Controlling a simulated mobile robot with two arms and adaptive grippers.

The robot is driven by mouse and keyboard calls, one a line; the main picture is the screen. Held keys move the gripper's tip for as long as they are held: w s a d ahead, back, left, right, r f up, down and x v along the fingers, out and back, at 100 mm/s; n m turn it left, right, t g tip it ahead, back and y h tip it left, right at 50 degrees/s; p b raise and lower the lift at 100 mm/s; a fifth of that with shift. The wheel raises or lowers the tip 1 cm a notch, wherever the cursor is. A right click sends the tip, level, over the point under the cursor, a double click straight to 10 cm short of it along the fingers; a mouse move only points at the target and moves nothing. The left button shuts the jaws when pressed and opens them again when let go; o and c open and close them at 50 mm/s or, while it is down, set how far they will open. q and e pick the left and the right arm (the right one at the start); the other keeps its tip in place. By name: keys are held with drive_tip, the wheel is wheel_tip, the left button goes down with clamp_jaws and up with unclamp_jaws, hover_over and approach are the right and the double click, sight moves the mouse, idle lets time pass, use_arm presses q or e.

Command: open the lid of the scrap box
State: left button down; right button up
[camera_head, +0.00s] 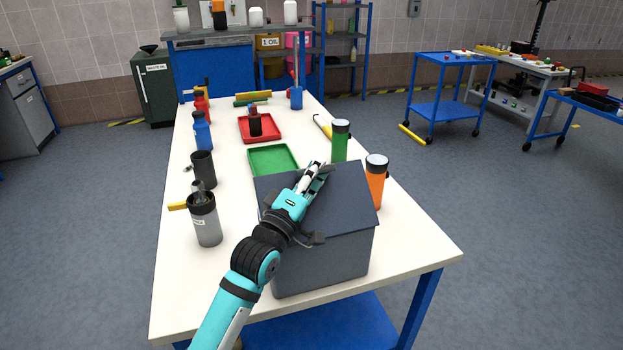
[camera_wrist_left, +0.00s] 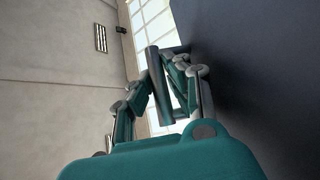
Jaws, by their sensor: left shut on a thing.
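The scrap box is a grey box (camera_head: 335,262) at the near right of the white table. Its flat dark blue-grey lid (camera_head: 345,205) lies over its top, sloping toward me. My left gripper (camera_head: 316,172) reaches across the lid, with its fingers near the lid's far edge. In the left wrist view the fingers (camera_wrist_left: 160,90) are closed around a dark bar (camera_wrist_left: 158,82), which looks like the lid's handle. The lid also shows there as a dark surface (camera_wrist_left: 255,60) close beside the fingers. My arm hides part of the lid and box. My right gripper is not in view.
An orange bottle (camera_head: 376,183) and a green bottle (camera_head: 340,140) stand beyond the box on its right. A green tray (camera_head: 272,160) and a red tray (camera_head: 262,128) lie behind it. A grey container (camera_head: 206,222) stands left. The table (camera_head: 180,285) is clear at front left.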

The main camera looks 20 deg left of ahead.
use_arm(q)
drive_tip(key=s+d+r+m+t+h+b, duration=0.1)
drive_tip(key=s+d+m+h+b, duration=0.1)
drive_tip(key=s+d+m+h, duration=0.3)
drive_tip(key=s+d+m, duration=0.1)
drive_tip(key=s+m, duration=0.1)
drive_tip(key=s, duration=0.2)
drive_tip(key=shift+r+m+h, duration=0.25)
drive_tip(key=shift+m+h, duration=0.05)
drive_tip(key=shift+h, duration=0.1)
drive_tip(key=c, duration=1.6)
unclamp_jaws()
drive_tip(key=shift+w, duration=0.1)
drive_tip(key=shift+o, duration=0.2)
drive_tip(key=v, duration=1.2)
drive_tip(key=shift+f, duration=0.25)
drive_tip(key=shift+d, duration=0.15)
